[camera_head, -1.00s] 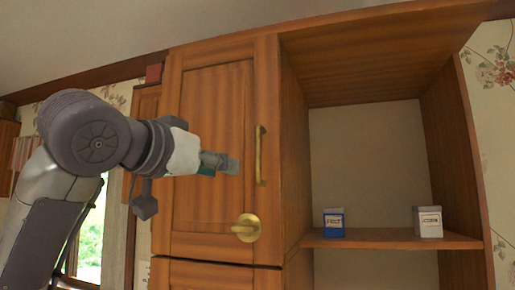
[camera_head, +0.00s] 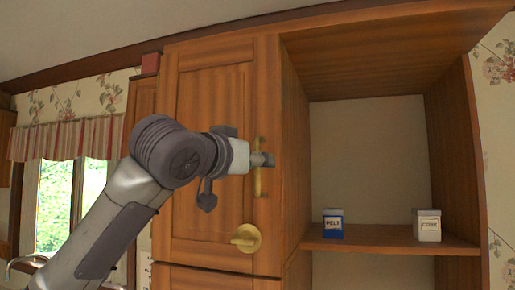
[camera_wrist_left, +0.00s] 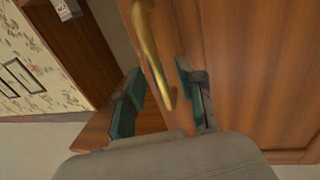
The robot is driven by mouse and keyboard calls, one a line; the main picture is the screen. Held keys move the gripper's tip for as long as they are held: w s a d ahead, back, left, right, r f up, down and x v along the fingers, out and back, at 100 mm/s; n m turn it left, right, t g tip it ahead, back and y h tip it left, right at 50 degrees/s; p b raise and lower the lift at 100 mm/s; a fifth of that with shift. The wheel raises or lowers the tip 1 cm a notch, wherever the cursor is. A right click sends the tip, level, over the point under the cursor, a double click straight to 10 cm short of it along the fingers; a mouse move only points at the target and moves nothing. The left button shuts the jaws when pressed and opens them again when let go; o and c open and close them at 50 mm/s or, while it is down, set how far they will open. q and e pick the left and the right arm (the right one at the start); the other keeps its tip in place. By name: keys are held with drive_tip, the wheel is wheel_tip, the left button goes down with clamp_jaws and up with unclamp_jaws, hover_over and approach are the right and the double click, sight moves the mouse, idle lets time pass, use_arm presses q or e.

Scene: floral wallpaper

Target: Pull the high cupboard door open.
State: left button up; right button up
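The high cupboard door (camera_head: 205,110) is a wooden panel and looks closed. Its long brass bar handle (camera_head: 258,183) stands upright near the door's right edge. My left gripper (camera_head: 263,160) is at the handle's middle and covers part of it. In the left wrist view the fingers of my left gripper (camera_wrist_left: 159,74) are apart, with the brass handle (camera_wrist_left: 152,50) running between them. Gaps show between handle and fingers, so it does not look clamped. My right gripper is not in view.
An open shelf (camera_head: 385,241) to the right holds a blue-and-white box (camera_head: 333,224) and a white box (camera_head: 428,225). A window (camera_head: 56,205) with a striped valance is at the left.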

use_arm(q)
drive_tip(key=shift+w+d, duration=0.25)
drive_tip(key=shift+w, duration=0.25)
clamp_jaws()
